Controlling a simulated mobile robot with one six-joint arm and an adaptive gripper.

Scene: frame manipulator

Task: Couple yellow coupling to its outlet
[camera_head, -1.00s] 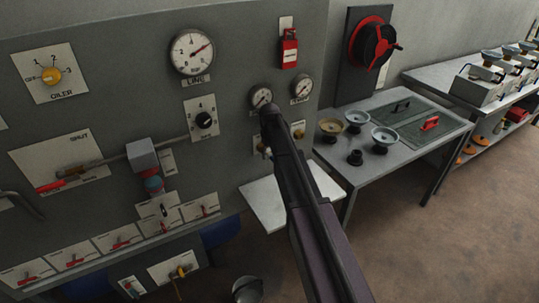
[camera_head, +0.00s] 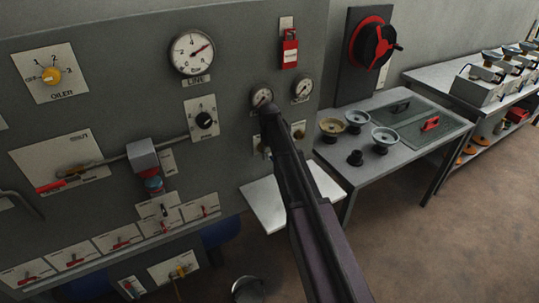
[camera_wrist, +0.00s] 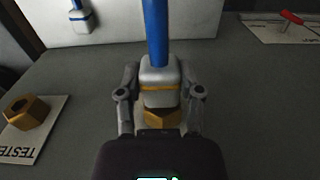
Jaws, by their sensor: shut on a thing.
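In the wrist view my gripper (camera_wrist: 160,88) is shut on the yellow coupling (camera_wrist: 158,73), a pale grey body with a yellow band. A blue hose (camera_wrist: 157,30) runs up from it. A brass hex fitting (camera_wrist: 162,118) shows just below the coupling, between my fingers. My wrist partly hides it, and I cannot tell whether the two are joined. Another brass hex fitting (camera_wrist: 27,113) sits on a white plate at the left with lettering that reads "TESTE". In the head view my arm crosses the panel, and I cannot make out the gripper.
A second grey coupling with a blue hose (camera_wrist: 82,18) shows at the top left of the wrist view. A red lever (camera_wrist: 291,17) is at the top right. In the head view the grey panel (camera_head: 110,40) carries gauges and switches. A side table (camera_head: 345,185) stands right of my arm.

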